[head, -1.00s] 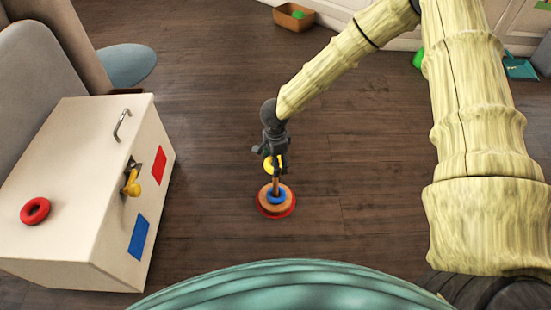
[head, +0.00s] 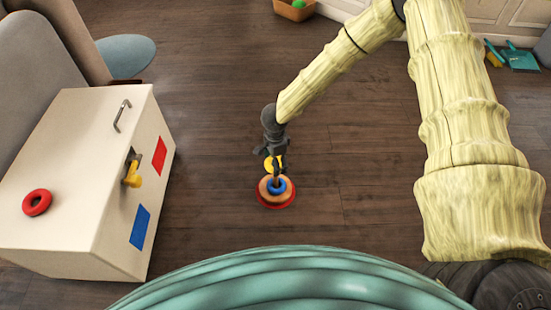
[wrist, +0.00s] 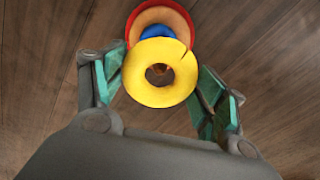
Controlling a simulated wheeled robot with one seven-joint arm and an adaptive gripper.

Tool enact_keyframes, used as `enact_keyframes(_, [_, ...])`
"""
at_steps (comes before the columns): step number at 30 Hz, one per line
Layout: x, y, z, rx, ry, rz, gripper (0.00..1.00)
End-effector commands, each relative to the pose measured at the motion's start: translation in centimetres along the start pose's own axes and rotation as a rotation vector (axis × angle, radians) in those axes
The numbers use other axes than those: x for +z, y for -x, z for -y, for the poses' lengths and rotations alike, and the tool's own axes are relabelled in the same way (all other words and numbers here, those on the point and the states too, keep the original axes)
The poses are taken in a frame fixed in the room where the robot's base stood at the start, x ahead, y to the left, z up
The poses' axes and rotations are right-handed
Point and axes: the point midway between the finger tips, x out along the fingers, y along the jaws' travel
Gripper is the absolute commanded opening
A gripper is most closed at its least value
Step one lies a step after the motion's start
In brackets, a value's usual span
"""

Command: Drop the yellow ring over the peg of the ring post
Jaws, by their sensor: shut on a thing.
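The ring post (head: 291,202) stands on the floor, with a red base, an orange disc and a blue ring (head: 277,187) around its peg (head: 276,176). My gripper (wrist: 160,80) is shut on the yellow ring (wrist: 140,90), with a finger at each side of it. In the head view the yellow ring (head: 268,163) is at the top of the brown peg, above the blue ring. In the wrist view something brown shows in the yellow ring's hole. I cannot tell whether the peg tip is inside the hole or only behind it.
A white cabinet (head: 75,140) with a red ring (head: 37,202) on top, a handle and a yellow lever stands at the left. A tan box (head: 294,10) is at the back. A teal dustpan (head: 522,60) is at the far right. The floor around the post is clear.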

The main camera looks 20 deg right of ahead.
Motion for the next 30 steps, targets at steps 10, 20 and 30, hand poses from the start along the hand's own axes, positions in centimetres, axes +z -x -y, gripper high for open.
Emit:
enact_keyframes(10, [0.0,-1.9,0.0,0.000,0.000,0.000,0.50])
enact_keyframes(20, [0.0,-3.0,0.0,0.000,0.000,0.001,0.50])
enact_keyframes(30, [0.0,-3.1,0.0,0.000,0.000,0.001,0.50])
